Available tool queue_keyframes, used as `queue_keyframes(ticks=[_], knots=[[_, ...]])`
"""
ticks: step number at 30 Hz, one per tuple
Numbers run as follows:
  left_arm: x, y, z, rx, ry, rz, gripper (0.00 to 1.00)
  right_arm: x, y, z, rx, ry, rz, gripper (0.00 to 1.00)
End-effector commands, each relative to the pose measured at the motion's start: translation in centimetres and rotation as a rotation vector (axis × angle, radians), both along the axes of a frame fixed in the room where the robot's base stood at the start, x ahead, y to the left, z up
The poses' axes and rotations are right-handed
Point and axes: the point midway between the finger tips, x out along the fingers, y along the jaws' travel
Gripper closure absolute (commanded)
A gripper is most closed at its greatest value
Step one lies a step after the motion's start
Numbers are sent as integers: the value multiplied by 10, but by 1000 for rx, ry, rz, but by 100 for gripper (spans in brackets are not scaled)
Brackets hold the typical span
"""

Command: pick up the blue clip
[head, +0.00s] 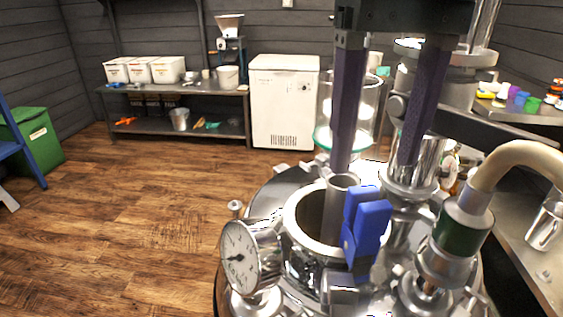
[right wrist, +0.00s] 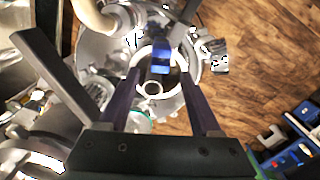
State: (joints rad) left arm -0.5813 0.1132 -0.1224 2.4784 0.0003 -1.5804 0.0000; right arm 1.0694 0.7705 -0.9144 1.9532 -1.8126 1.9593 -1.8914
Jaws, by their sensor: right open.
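The blue clip (head: 368,232) sits at the rim of the round opening on top of the steel vessel (head: 290,215), on the right side of that opening in the head view. In the right wrist view the clip (right wrist: 161,58) shows at the top edge of the opening. My right gripper (head: 375,168) is open and empty, pointing down above the vessel, with the clip below its fingertips. In the right wrist view the clip lies roughly between and beyond the two fingers (right wrist: 160,76). My left gripper is not in view.
A pressure gauge (head: 241,259) stands left of the opening. A hose (head: 515,155) with a green-banded fitting stands close on the right. A glass cylinder (head: 349,112) is behind. A white chest freezer (head: 284,100) and a shelf bench stand at the back. The wooden floor at left is clear.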

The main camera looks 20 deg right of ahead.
Motion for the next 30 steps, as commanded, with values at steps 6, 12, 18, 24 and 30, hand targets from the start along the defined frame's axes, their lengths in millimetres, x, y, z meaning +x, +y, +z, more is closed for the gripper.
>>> queue_keyframes(ticks=[6,12,18,24,30], knots=[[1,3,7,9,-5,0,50,-1,-1,-32,-2,7,0,35],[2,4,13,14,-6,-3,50,-2,-2,-49,-1,8,-1,35],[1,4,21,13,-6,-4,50,-2,-4,-82,0,7,-1,35],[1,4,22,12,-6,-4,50,-1,-4,-94,0,2,0,35],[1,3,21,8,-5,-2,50,-1,-4,-93,0,2,0,41]])
